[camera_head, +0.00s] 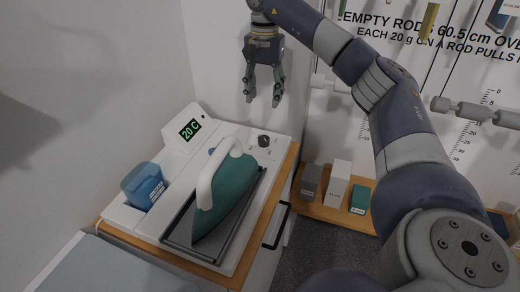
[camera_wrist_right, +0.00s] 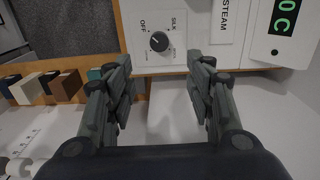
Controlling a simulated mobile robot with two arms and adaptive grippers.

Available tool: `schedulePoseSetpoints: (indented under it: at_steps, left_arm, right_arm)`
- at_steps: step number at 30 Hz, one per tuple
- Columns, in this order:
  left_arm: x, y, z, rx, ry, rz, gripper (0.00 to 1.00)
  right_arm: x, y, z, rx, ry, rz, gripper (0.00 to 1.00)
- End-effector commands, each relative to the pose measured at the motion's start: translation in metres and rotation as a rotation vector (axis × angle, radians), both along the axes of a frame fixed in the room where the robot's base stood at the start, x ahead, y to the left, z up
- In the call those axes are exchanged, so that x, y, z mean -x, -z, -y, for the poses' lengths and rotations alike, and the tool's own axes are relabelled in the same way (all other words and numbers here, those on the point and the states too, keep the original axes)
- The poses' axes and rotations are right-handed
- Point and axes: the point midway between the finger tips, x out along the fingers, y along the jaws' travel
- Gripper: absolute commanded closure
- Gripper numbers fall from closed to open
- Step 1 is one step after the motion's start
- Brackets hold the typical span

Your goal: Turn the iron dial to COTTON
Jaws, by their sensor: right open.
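The iron dial (camera_head: 263,141) is a small dark round knob on the white station panel, behind the iron on its right. In the right wrist view the dial (camera_wrist_right: 159,41) sits on a white plate with OFF and SILK readable; I cannot read a COTTON mark or tell surely where the pointer aims. The iron (camera_head: 232,188), green with a white handle, rests on a dark tray. My right gripper (camera_head: 262,99) is open and empty, fingers pointing down, above and apart from the dial. It also shows in the right wrist view (camera_wrist_right: 160,92). My left gripper is out of view.
A display (camera_head: 189,129) reads 20 C. A blue water container (camera_head: 143,186) stands left of the iron. A STEAM label (camera_wrist_right: 222,22) is beside the dial plate. Several small boxes (camera_head: 338,183) stand on a low wooden shelf at the right. The wall is close behind.

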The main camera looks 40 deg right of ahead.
Motion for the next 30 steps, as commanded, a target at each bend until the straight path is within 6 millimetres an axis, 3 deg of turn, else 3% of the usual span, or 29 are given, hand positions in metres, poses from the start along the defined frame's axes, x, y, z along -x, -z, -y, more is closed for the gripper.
schedulePoseSetpoints:
  at_steps: [1,6,14,24,30]
  left_arm:
    - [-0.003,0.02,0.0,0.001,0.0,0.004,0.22]
    - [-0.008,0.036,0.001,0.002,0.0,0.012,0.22]
    - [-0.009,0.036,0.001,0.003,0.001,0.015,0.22]
    - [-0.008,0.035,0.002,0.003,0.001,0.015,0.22]
    - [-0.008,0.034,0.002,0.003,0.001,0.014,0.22]
  right_arm:
    - [0.0,0.02,0.0,0.0,0.0,0.001,0.51]
    - [0.0,0.036,0.0,-0.001,0.0,0.002,0.51]
    - [0.001,0.052,0.001,0.0,0.001,-0.002,0.51]
    - [0.002,0.114,0.0,0.0,0.0,-0.004,0.51]
    - [0.001,0.138,0.0,0.0,0.0,-0.001,0.51]
